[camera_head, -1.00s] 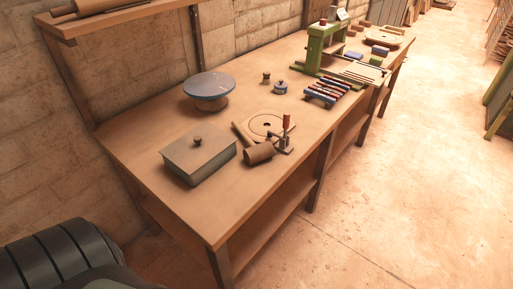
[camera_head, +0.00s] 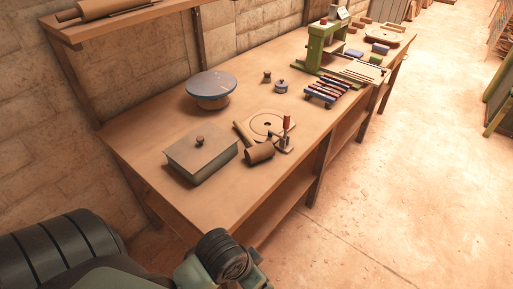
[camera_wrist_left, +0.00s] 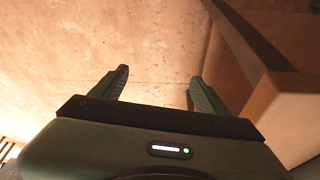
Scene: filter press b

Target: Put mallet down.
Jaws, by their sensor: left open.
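The wooden mallet (camera_head: 259,152) lies on the workbench (camera_head: 225,205), its cylindrical head near the front edge and its handle running back to the left. It lies beside a square wooden plate with a round disc (camera_head: 267,124) and a red-handled clamp (camera_head: 286,134). Whether the mallet touches either is unclear. My left gripper (camera_wrist_left: 160,88) is open and empty in the left wrist view, with floor showing between its fingers. In the head view only my left arm shows at the bottom, away from the mallet. My right gripper is not in view.
A lidded grey box (camera_head: 201,154) stands left of the mallet, with a blue-topped round stand (camera_head: 211,88) behind. A rack of coloured bars (camera_head: 327,91) and a green press (camera_head: 320,48) stand farther back. The front left bench surface is bare.

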